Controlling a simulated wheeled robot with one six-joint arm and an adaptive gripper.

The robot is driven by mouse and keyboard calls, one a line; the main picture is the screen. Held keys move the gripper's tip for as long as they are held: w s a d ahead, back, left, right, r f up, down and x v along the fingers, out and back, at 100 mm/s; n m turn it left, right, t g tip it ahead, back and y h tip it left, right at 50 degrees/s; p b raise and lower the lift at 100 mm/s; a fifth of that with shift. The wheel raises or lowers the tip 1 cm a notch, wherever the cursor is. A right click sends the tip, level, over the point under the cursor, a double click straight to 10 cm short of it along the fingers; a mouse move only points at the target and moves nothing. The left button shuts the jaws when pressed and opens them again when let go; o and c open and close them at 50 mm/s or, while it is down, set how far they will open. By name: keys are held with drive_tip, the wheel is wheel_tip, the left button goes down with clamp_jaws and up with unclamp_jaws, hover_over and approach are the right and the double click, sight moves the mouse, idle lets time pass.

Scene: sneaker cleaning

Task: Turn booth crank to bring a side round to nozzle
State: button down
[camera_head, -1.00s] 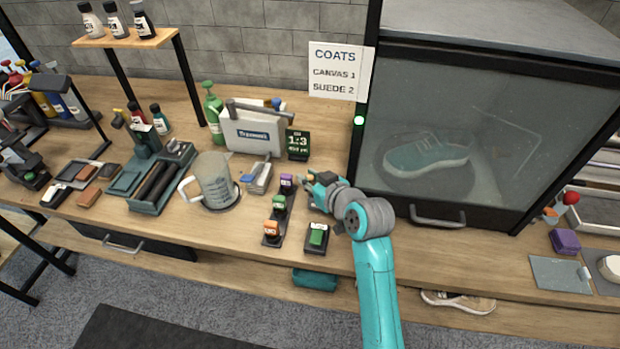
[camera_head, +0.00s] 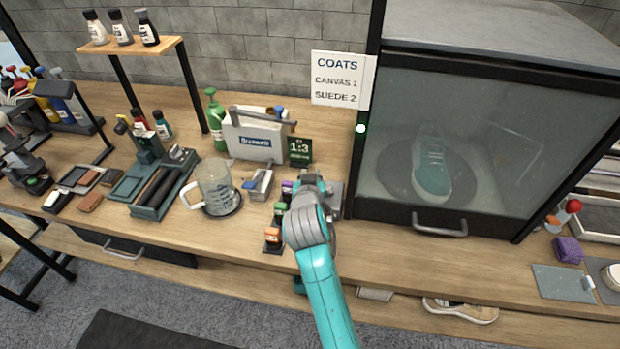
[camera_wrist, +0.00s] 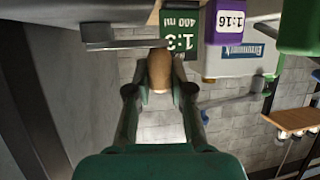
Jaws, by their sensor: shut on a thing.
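The booth (camera_head: 490,110) stands at the right with its glass front closed. Inside it a teal sneaker (camera_head: 431,175) stands on a dark round turntable (camera_head: 390,175), its length running front to back. My gripper (camera_head: 315,188) is at the booth's left side, just past the counter's labelled bottles. In the wrist view my gripper (camera_wrist: 160,92) is shut on the tan crank knob (camera_wrist: 160,70), with a finger on each side. A grey bar (camera_wrist: 112,38) shows beside the knob. In the head view my arm hides the crank.
A COATS sign (camera_head: 337,80) hangs beside the booth.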

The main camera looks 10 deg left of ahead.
idle(0.5)
drive_tip(key=c, duration=1)
unclamp_jaws()
drive_tip(key=v, duration=1.2)
drive_tip(key=shift+a, duration=0.1)
